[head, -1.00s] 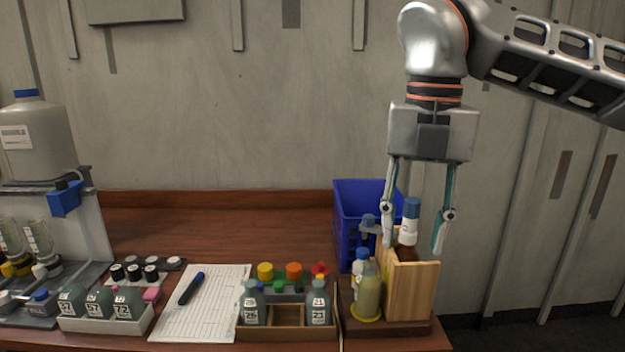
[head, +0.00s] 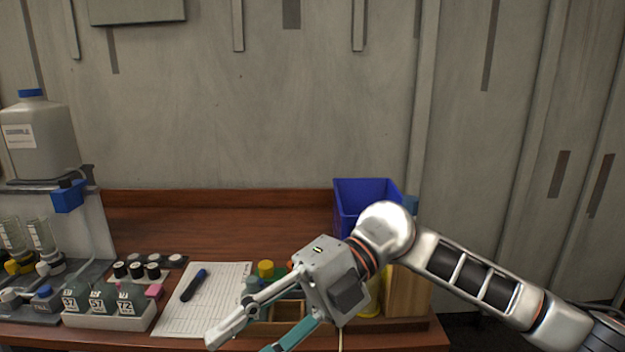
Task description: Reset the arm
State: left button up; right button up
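My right arm comes in from the right, low over the right part of the desk. Its gripper (head: 240,345) points down and left, in front of the wooden tray (head: 262,326). The two fingers are spread wide apart and nothing shows between them, though the lower finger runs off the bottom edge. The arm hides most of the wooden stand (head: 410,292) and the bottles at it, and part of the tray. My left gripper is not in view.
A blue bin (head: 365,195) stands behind the arm. A paper sheet (head: 190,318) with a dark marker (head: 194,285) lies left of the gripper. A white rack (head: 105,318) of labelled bottles and a dispenser with a large jug (head: 40,140) stand further left. The desk's back middle is clear.

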jog(key=w+r+m+t+y, duration=0.1)
jog(key=w+m+t+y, duration=0.7)
jog(key=m+y, duration=0.3)
jog(key=w+d+f+m+t+h, duration=0.4)
jog(key=d+f+m+t+h, duration=0.15)
jog(key=f+m+t, duration=0.3)
jog(key=w+d+f+m+t+h, duration=0.4)
jog(key=d+f+m+t, duration=0.2)
jog(key=f+m+t, duration=0.25)
jog(key=s+d+f+m+h, duration=0.2)
jog(key=d+f+m+h, duration=0.15)
jog(key=f, duration=0.35)
jog(key=s+d+f+m+h, duration=0.2)
jog(key=d+f+h, duration=0.15)
jog(key=f, duration=0.35)
jog(key=s+d+f+m+g+h, duration=0.1)
jog(key=s+d+f+g+h, duration=0.1)
jog(key=s+d+f, duration=0.3)
jog(key=s+d+f+m+g+h, duration=0.1)
jog(key=s+d+f+g, duration=0.3)
jog(key=s+f, duration=0.5)
notch_tip(320, 180, down, 4)
jog(key=shift+s+d+r+h, duration=0.1)
jog(key=shift+s+d+h, duration=0.1)
jog(key=shift+d+h, duration=0.25)
